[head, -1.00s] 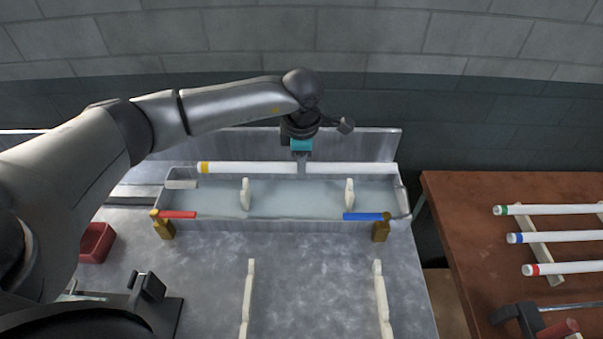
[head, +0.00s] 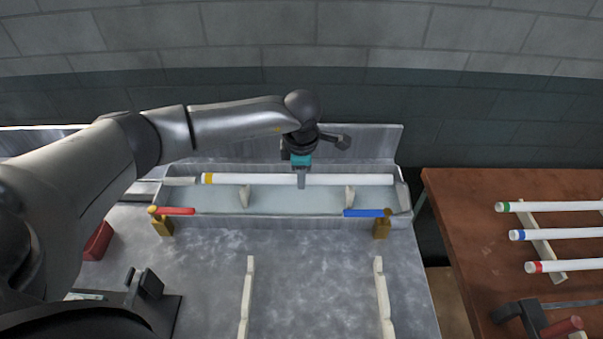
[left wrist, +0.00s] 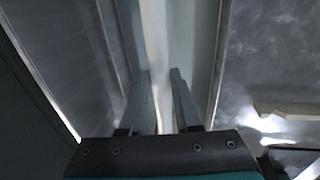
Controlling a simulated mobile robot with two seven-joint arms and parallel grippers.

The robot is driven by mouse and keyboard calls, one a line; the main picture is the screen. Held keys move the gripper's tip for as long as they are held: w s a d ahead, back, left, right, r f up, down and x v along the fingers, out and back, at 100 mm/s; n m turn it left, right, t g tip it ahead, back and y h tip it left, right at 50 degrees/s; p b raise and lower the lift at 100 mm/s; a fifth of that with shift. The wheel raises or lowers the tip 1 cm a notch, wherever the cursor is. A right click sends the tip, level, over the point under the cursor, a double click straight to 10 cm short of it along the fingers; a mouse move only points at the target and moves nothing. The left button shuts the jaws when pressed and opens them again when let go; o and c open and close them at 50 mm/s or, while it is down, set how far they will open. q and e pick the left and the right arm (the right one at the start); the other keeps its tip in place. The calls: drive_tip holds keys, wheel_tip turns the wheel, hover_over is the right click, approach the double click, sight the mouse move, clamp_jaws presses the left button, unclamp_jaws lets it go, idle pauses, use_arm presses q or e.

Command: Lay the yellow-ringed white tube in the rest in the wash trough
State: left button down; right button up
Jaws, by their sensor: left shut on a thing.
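The white tube with a yellow ring (head: 240,179) lies level along the inside of the wash trough (head: 280,219), its ringed end at the left. My left gripper (head: 301,184) is shut on it near its middle, from above. In the left wrist view the tube (left wrist: 157,45) runs between the two fingers (left wrist: 162,95), blurred. The rest's two pale notched supports, left (head: 244,198) and right (head: 350,196), stand in the trough. The tube hides their tops from the head camera, so I cannot tell whether it touches them.
Red (head: 178,211) and blue (head: 362,213) tap handles sit at the trough's front corners. Two pale notched bars (head: 247,298) stand on the grey counter (head: 310,270). A brown table (head: 460,220) at right bears ringed tubes. A red bin (head: 98,241) is at left.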

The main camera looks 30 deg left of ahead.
use_arm(q)
drive_tip(key=c, duration=0.6)
unclamp_jaws()
drive_tip(key=shift+r, duration=0.1)
drive_tip(key=shift+r+p, duration=0.5)
drive_tip(key=shift+p, duration=0.05)
drive_tip(key=r, duration=0.4)
drive_tip(key=s+r, duration=0.1)
drive_tip(key=r, duration=0.3)
drive_tip(key=s+d+r, duration=0.1)
drive_tip(key=r, duration=0.3)
